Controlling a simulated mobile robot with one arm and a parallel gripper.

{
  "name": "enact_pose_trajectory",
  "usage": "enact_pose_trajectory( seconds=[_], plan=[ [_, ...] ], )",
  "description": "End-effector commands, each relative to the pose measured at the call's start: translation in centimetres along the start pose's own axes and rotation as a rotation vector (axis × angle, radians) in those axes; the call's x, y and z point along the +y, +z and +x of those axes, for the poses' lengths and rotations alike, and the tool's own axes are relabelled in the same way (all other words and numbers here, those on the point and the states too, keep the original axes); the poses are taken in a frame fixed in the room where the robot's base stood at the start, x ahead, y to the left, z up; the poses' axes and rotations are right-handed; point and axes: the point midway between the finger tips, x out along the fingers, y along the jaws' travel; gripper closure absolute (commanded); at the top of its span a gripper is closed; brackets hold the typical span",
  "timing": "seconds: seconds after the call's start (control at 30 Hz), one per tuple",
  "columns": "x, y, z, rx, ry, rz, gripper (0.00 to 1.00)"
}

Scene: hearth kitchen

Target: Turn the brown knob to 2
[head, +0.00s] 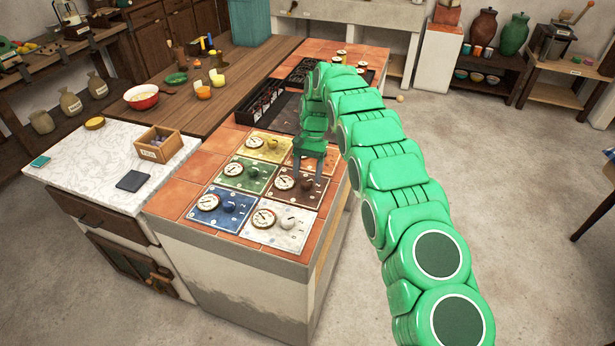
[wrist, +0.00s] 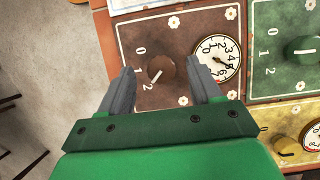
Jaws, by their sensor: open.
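The brown knob (wrist: 162,68) sits on the brown panel (wrist: 182,101) in the wrist view, with labels 0, 1 and 2 along its left side. Its white pointer line slants down-left, towards the 2. My gripper (wrist: 159,72) is open, one fingertip on each side of the knob, with visible gaps between fingers and knob. In the head view my gripper (head: 308,177) reaches down over the brown panel (head: 290,199) and partly hides the knob. A round gauge (wrist: 215,58) is right of the knob in the wrist view.
Other knob panels surround the brown one: green (head: 247,175), yellow (head: 265,146), blue (head: 218,208) and white (head: 280,229). Their knobs stand up close to my gripper. A black rack (head: 262,101) lies behind on the tiled counter.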

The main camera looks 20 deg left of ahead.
Motion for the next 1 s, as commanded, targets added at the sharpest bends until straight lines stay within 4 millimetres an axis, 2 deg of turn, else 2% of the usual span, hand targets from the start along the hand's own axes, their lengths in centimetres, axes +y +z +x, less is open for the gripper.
enact_pose_trajectory(
  seconds=[0.03,0.37,1.0],
  plan=[
    [0.0,0.2,-0.7,0.002,-0.001,-0.001,0.36],
    [0.7,1.9,-1.5,-0.003,0.001,0.0,0.36],
    [2.5,6.4,-4.3,0.001,0.0,0.0,0.36]
  ],
)
